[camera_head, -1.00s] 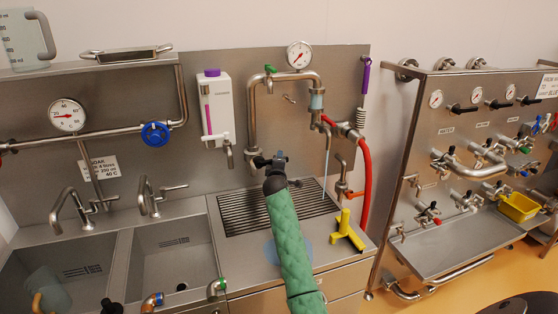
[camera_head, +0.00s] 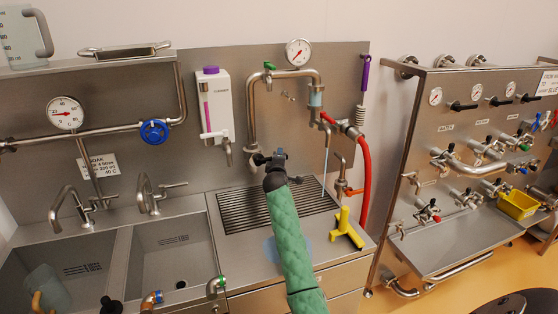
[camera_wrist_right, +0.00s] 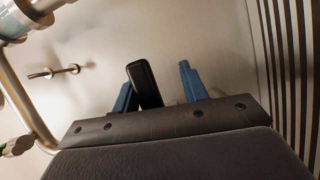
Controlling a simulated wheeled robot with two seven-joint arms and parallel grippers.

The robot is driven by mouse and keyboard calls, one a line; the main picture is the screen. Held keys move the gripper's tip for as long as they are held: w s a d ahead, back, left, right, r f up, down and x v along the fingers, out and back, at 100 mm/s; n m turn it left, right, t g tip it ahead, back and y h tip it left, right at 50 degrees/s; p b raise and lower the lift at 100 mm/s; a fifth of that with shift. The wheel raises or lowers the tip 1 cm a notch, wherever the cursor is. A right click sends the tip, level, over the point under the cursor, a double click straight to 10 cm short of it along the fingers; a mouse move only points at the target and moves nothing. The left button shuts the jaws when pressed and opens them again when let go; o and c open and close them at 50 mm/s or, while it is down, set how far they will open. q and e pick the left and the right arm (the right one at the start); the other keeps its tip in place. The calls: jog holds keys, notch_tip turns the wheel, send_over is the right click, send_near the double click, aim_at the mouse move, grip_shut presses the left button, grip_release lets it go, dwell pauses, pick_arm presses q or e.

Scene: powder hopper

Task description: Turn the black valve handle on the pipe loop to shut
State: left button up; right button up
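The pipe loop (camera_head: 252,105) is a steel arch on the back panel, with a round gauge (camera_head: 299,52) above it. My right arm, in a green sleeve, reaches up to the foot of the loop's left leg. My right gripper (camera_head: 277,163) is small and partly hidden there. In the right wrist view, the black handle (camera_wrist_right: 145,84) stands between the two blue fingers of the right gripper (camera_wrist_right: 158,90). It is close to the left finger, with a clear gap to the right one, so the gripper is open around it. My left gripper is not in view.
A ribbed drain grate (camera_head: 245,211) lies below the loop. A red hose (camera_head: 365,185) and a yellow stand (camera_head: 347,230) are to the right. A white dispenser (camera_head: 214,105) hangs to the left. A small bar handle (camera_wrist_right: 55,72) is on the panel in the wrist view.

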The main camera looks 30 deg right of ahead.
jog(key=shift+s+a+f, duration=0.15)
jog(key=shift+s+a, duration=0.05)
jog(key=shift+s, duration=0.05)
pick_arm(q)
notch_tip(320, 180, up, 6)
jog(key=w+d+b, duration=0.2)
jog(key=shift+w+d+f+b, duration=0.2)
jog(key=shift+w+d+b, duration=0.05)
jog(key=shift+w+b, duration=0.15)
pick_arm(e)
jog(key=v, duration=0.7)
jog(key=shift+s, duration=0.15)
